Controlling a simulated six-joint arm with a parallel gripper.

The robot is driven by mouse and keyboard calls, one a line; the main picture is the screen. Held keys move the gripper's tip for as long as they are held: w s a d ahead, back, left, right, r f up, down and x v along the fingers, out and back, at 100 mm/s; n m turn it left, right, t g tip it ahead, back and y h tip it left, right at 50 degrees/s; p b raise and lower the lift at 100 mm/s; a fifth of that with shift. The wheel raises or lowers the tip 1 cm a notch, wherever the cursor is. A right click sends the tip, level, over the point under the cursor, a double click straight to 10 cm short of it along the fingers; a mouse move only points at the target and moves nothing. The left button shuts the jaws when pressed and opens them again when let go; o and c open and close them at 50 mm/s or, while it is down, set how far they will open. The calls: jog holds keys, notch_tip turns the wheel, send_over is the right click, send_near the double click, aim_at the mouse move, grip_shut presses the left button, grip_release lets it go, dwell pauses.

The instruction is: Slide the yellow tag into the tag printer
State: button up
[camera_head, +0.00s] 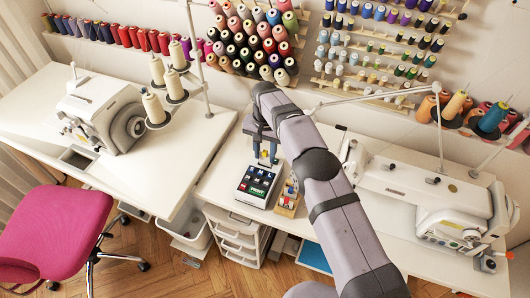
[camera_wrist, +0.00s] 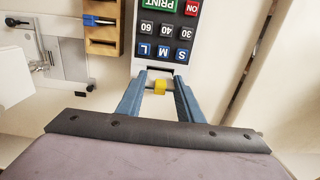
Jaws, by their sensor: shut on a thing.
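The tag printer (camera_head: 243,197) is a white box with a dark keypad, a green PRINT key, a red key, and blue and grey keys. It stands on the right-hand white table. In the wrist view the tag printer (camera_wrist: 139,40) fills the top middle, with a dark slot at its near edge. My gripper (camera_wrist: 160,80) has blue fingers, shut on the small yellow tag (camera_wrist: 160,87), just in front of this slot. I cannot tell whether the tag's end is inside. In the head view my gripper (camera_head: 266,158) is at the printer's far end; the tag is hardly visible.
A wooden holder (camera_wrist: 103,48) with small items stands close beside the printer; it also shows in the head view (camera_head: 288,207). A sewing machine (camera_head: 425,195) stands to the right and an overlock machine (camera_head: 105,113) on the left table. Thread racks line the wall.

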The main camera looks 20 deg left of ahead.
jog(key=shift+f+b, duration=1.15)
jog(key=shift+f, duration=0.5)
jog(key=o, duration=1.1)
jog(key=shift+c, duration=0.2)
jog(key=shift+r+b, duration=0.95)
jog(key=shift+r, duration=2.75)
